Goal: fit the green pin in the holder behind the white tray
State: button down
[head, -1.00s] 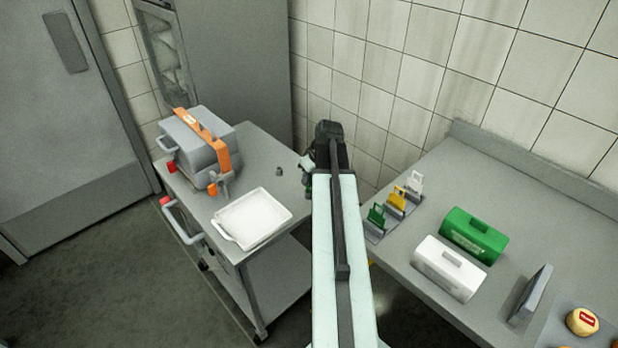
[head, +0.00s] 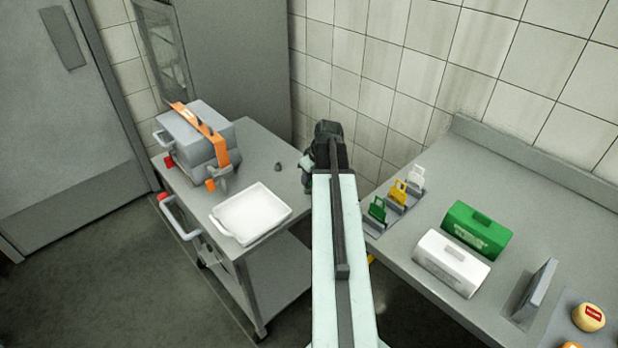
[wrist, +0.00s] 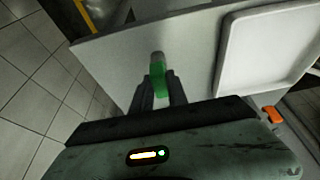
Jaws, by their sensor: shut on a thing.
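The white tray (head: 226,222) lies on the grey cart, and its rim fills the right of the wrist view (wrist: 222,62). A small dark grey piece (head: 278,167), apparently the holder, stands behind the tray on the cart top. My gripper (wrist: 160,98) is shut on the green pin (wrist: 160,80) in the wrist view, over the cart top. A greyish end (wrist: 157,58) shows beyond the green; I cannot tell whether it is the pin's tip or the holder. In the head view my arm hides the pin and the fingertips.
A grey case with an orange strap (head: 214,142) stands on the cart's left. The right counter (head: 405,262) holds coloured tags (head: 397,190), a green box (head: 477,230), a white box (head: 450,263) and cheese wheels (head: 588,317). A tiled wall rises behind.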

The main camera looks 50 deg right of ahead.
jog(key=shift+f, duration=0.3)
jog(key=c, duration=1.2)
grip_release()
jog(key=shift+r, duration=0.1)
jog(key=p+v, duration=0.7)
jog(key=v, duration=0.1)
jog(key=shift+w+a, duration=0.1)
